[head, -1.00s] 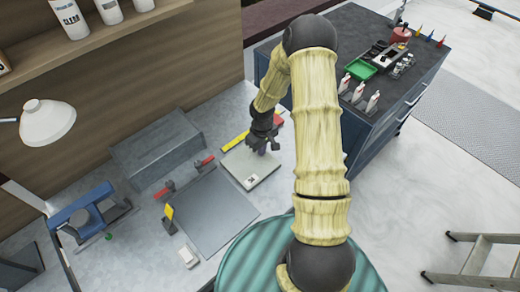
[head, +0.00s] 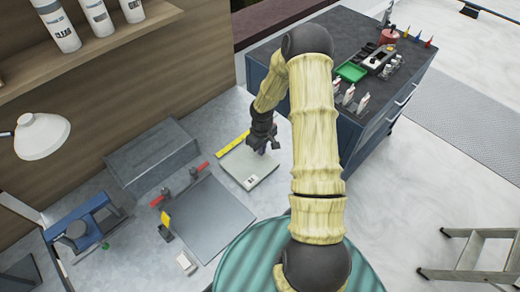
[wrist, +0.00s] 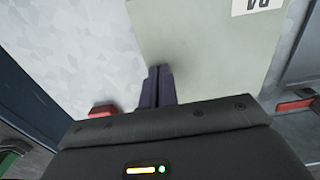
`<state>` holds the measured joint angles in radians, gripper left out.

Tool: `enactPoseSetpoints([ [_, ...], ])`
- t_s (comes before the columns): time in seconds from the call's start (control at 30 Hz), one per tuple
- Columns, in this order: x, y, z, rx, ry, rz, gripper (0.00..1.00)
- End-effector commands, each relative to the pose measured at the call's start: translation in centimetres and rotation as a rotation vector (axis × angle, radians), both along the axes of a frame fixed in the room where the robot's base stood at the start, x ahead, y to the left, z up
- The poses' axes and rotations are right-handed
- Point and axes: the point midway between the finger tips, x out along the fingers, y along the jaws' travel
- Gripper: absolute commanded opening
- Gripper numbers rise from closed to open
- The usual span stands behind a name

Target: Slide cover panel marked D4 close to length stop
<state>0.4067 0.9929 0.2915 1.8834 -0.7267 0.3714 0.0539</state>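The cover panel (head: 250,168) is a thin pale grey-green plate lying flat on the bench. In the wrist view its printed label (wrist: 258,5) is cut off by the top edge and is partly readable. My gripper (head: 268,143) is at the panel's far right corner. In the wrist view its two dark fingers (wrist: 157,85) are together with nothing seen between them, at the panel's edge; contact cannot be told. A red block (wrist: 103,110), perhaps the length stop, shows beside the fingers in the wrist view.
A dark grey plate (head: 210,220) with red-handled clamps (head: 165,197) lies left of the panel, with a grey box (head: 152,158) behind it. A blue cabinet (head: 385,110) carrying bottles and a green tray (head: 351,72) stands at right. Bare bench shows right of the panel.

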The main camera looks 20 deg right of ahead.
Motion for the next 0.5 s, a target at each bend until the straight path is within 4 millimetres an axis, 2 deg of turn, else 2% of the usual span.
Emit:
enactPoseSetpoints([
  [0.5,0.5,-1.6,0.0,-0.001,0.003,-0.003,0.0],
])
